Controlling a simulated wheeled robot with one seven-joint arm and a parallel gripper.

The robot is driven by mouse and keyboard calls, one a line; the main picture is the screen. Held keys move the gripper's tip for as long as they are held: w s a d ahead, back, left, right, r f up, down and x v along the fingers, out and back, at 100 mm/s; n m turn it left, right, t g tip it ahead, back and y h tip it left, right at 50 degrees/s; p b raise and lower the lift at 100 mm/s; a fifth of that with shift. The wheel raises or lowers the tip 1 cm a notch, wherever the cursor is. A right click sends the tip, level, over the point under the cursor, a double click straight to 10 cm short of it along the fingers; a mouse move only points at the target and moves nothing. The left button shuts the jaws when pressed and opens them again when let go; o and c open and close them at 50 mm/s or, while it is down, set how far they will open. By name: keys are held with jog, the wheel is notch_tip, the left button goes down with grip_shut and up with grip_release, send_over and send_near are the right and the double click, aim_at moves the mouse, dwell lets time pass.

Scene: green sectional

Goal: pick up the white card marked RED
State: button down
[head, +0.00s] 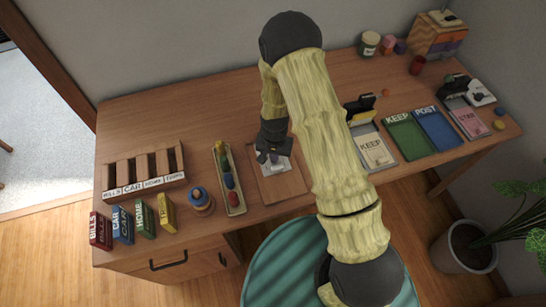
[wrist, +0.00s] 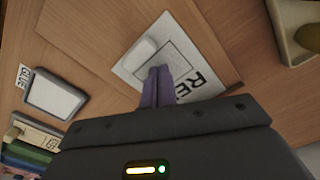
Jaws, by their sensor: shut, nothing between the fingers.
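The white card marked RED (wrist: 190,75) lies flat on a wooden board in the wrist view. It has a printed square outline, and its lettering is partly hidden by my gripper. In the head view a small part of the card (head: 284,165) shows below my gripper (head: 273,158). The purple fingers of my gripper (wrist: 157,86) are shut and empty, over the card's near part in the wrist view. I cannot tell whether the fingertips touch it. A whitish block (wrist: 138,54) is at the card's left edge.
The wooden board (head: 290,186) lies on the desk. A tray of coloured pieces (head: 241,207) is left of it, with a blue-topped round object (head: 200,198) beyond. The desk's back left is clear.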

jog(key=shift+s, duration=0.25)
jog(key=shift+s+d, duration=0.25)
jog(key=shift+s, duration=0.6)
jog(key=shift+s+d, duration=0.3)
jog(key=shift+s, duration=0.55)
jog(key=shift+s+d, duration=0.25)
jog(key=shift+s, duration=0.6)
notch_tip(320, 180, up, 7)
jog(key=p, duration=0.5)
jog(key=shift+w, duration=0.3)
jog(key=shift+a+r, duration=0.1)
notch_tip(320, 180, up, 8)
send_over(280, 177)
jog(key=w+d, duration=0.1)
jog(key=d, duration=0.1)
jog(key=s+d+r+n+t, duration=0.1)
jog(key=s+d+r, duration=0.3)
jog(key=r, duration=0.4)
jog(key=s+d+r+n+t, duration=0.1)
jog(key=s+d+r, duration=0.3)
jog(key=r, duration=0.5)
jog(key=shift+d+r+n+t, duration=0.2)
jog(key=shift+d+n+t, duration=0.15)
jog(key=shift+d, duration=0.55)
jog(key=shift+w, duration=0.1)
